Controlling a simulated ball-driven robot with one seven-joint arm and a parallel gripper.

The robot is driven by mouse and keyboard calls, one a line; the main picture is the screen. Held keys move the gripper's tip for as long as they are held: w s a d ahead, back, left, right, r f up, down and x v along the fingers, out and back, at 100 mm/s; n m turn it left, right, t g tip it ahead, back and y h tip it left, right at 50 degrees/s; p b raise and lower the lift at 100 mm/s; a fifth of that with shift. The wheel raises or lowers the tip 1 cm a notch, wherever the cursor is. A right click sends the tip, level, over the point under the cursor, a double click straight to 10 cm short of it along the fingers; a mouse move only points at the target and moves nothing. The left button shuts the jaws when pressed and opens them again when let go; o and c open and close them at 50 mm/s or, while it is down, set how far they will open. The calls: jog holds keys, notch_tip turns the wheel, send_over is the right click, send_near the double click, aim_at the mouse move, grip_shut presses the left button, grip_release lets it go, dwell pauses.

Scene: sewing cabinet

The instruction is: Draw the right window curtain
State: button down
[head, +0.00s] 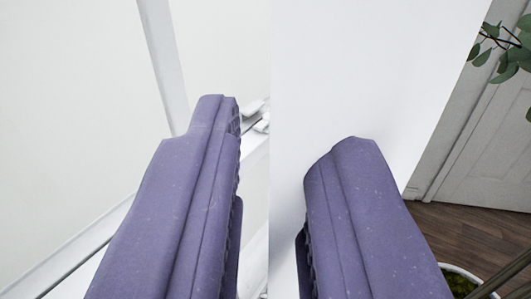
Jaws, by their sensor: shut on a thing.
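My gripper (283,122) shows as two purple fingers pointing up into the picture. A plain white panel (400,70), which looks like the right curtain, has its straight left edge running down between the fingers. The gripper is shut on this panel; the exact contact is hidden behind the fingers. The left finger stands in front of the window (70,110), with its pale pane and white frame bars. The right finger stands in front of the white panel.
A small white fitting (258,112) sits on the window frame behind the left finger. To the right are a white door (490,150), dark wood floor (445,232), hanging green leaves (512,52) and a plant pot (462,268) at the lower edge.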

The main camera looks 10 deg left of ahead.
jog(key=shift+f, duration=0.2)
jog(key=c, duration=1.3)
grip_release()
jog(key=shift+s, duration=0.1)
jog(key=shift+o, duration=0.9)
jog(key=shift+s+a+r, duration=0.1)
jog(key=shift+r, duration=0.05)
jog(key=p+v, duration=0.1)
jog(key=v, duration=0.6)
jog(key=shift+s+p, duration=0.3)
jog(key=shift+s, duration=0.1)
